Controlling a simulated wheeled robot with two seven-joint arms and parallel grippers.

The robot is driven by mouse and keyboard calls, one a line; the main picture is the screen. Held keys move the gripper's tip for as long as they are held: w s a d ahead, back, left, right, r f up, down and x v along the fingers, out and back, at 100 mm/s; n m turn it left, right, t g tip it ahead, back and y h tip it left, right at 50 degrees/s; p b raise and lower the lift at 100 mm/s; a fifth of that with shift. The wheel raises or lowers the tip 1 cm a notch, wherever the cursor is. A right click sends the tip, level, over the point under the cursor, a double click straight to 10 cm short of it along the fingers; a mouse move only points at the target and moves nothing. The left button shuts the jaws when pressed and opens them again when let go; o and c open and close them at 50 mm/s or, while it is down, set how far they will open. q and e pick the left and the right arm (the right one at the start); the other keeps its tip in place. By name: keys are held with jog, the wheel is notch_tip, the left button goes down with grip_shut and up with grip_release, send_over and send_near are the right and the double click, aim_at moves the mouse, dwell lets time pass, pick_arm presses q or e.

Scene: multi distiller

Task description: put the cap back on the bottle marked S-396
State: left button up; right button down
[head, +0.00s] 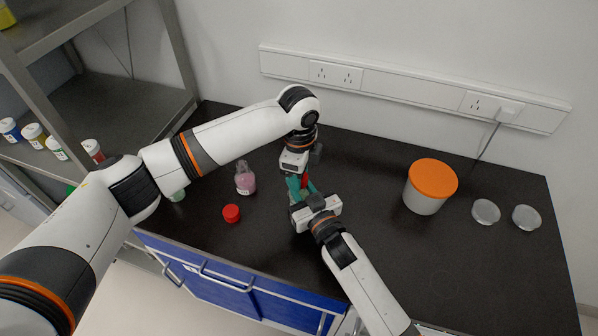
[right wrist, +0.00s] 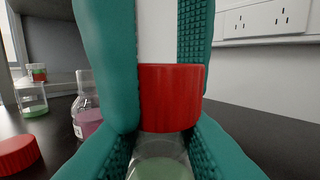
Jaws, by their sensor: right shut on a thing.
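My right gripper (head: 309,200) is shut on a clear bottle with green liquid (right wrist: 160,162); its teal fingers (right wrist: 158,150) flank the glass. A red cap (right wrist: 172,97) is at the bottle's mouth, upright; I cannot tell whether it is seated. My left gripper (head: 298,182) comes down from above, its fingers on either side of this cap; whether they press on it is unclear. A pink-liquid bottle (head: 245,182) stands open to the left, also in the right wrist view (right wrist: 88,112). A second red cap (head: 231,213) lies on the bench. No S-396 marking is readable.
An orange-lidded tub (head: 430,188) and two clear dishes (head: 486,211) (head: 526,217) stand on the right of the black bench (head: 370,235). A green-liquid vessel (head: 177,195) is at the left, partly behind my arm. A shelf (head: 120,105) holds several small bottles (head: 35,135).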

pick_arm(q)
jog(key=shift+s+a+f, duration=0.15)
jog(key=shift+s+f, duration=0.1)
jog(key=shift+f, duration=0.4)
pick_arm(e)
jog(key=shift+a, duration=0.1)
pick_arm(q)
jog(key=shift+r, duration=0.6)
notch_tip(320, 180, up, 2)
jog(key=shift+w+r, duration=0.15)
pick_arm(e)
jog(key=shift+w+f, duration=0.1)
jog(key=shift+w, duration=0.05)
pick_arm(q)
jog(key=shift+r, duration=0.45)
jog(key=c, duration=0.6)
jog(key=shift+o, duration=0.2)
jog(key=shift+f, duration=0.1)
jog(key=shift+f, duration=0.35)
pick_arm(e)
jog(key=shift+f, duration=0.1)
